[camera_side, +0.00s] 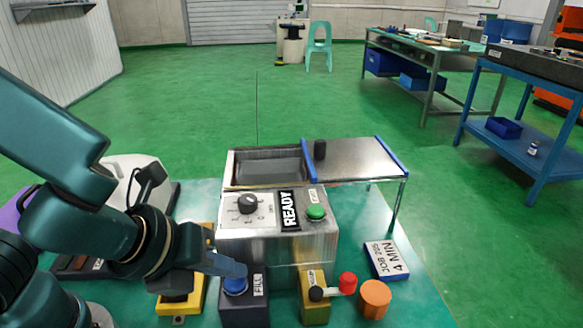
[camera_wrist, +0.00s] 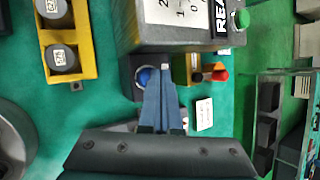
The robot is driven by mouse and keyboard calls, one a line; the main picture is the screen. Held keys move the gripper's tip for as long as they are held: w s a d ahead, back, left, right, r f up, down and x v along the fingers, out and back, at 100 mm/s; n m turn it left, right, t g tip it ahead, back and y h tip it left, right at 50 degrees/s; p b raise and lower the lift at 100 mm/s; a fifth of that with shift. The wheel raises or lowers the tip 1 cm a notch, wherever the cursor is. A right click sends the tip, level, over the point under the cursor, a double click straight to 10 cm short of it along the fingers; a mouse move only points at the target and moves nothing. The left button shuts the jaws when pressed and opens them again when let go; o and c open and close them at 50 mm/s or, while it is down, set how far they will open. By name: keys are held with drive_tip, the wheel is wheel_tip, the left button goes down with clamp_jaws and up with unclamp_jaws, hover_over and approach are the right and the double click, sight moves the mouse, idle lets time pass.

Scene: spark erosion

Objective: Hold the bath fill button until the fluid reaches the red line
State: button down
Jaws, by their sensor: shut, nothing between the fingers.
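The blue fill button (camera_side: 235,286) sits on a dark box labelled FILL (camera_side: 243,310) at the front of the machine. It also shows in the wrist view (camera_wrist: 144,76), partly covered by my fingers. My gripper (camera_side: 238,268) is shut and empty, its fingertips right at the button's top; in the wrist view the closed fingers (camera_wrist: 160,72) overlap the button's right side. I cannot tell whether they touch or press it. The bath (camera_side: 268,168) is an open metal tank behind the control panel, grey inside. I cannot make out its fluid level or a red line.
The panel has a black dial (camera_side: 248,204), a READY sign (camera_side: 289,210) and a green button (camera_side: 316,213). Right of the fill box are a yellow block with a red-knobbed lever (camera_side: 347,283), an orange cylinder (camera_side: 375,299) and a job card (camera_side: 386,260). A yellow holder (camera_wrist: 68,45) stands left.

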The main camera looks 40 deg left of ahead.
sight(232, 285)
drive_tip(key=shift+f, duration=0.4)
idle(1.8)
drive_tip(key=shift+r, duration=0.9)
drive_tip(key=shift+r, duration=2.5)
